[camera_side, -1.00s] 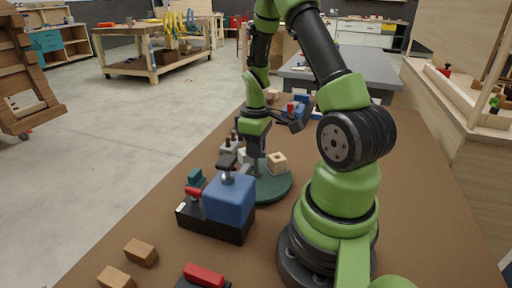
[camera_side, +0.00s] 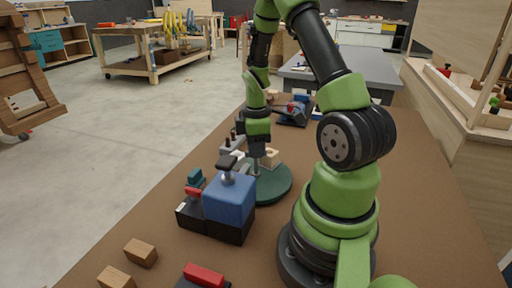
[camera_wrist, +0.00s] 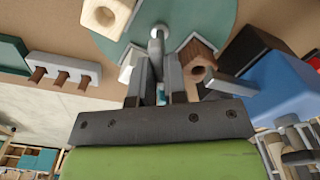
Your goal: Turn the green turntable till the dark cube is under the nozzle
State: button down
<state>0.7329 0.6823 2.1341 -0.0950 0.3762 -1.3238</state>
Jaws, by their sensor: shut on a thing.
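The green turntable (camera_side: 272,187) stands beside the blue machine, and its top shows in the wrist view (camera_wrist: 215,22). My gripper (camera_wrist: 160,75) is over the turntable, with its fingers closed around an upright silver post (camera_wrist: 157,33); the exact contact is partly hidden. In the side view my gripper (camera_side: 257,153) points straight down. The dark brown cube (camera_wrist: 197,65), with a round hole, sits on the turntable right of my fingers. A grey rod (camera_wrist: 232,84), probably the nozzle, reaches from the machine towards this cube; I cannot tell whether they line up.
A pale wooden cube (camera_wrist: 110,12) with a hole and a white block (camera_wrist: 128,60) are also on the turntable. The blue machine (camera_side: 229,198) stands close by. A grey rack with brown pegs (camera_wrist: 62,70) is at left. Loose wooden blocks (camera_side: 140,252) lie in front.

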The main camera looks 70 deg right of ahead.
jog(key=shift+n, duration=1.5)
jog(key=c, duration=1.2)
grip_release()
jog(key=shift+o, duration=0.2)
notch_tip(320, 180, up, 10)
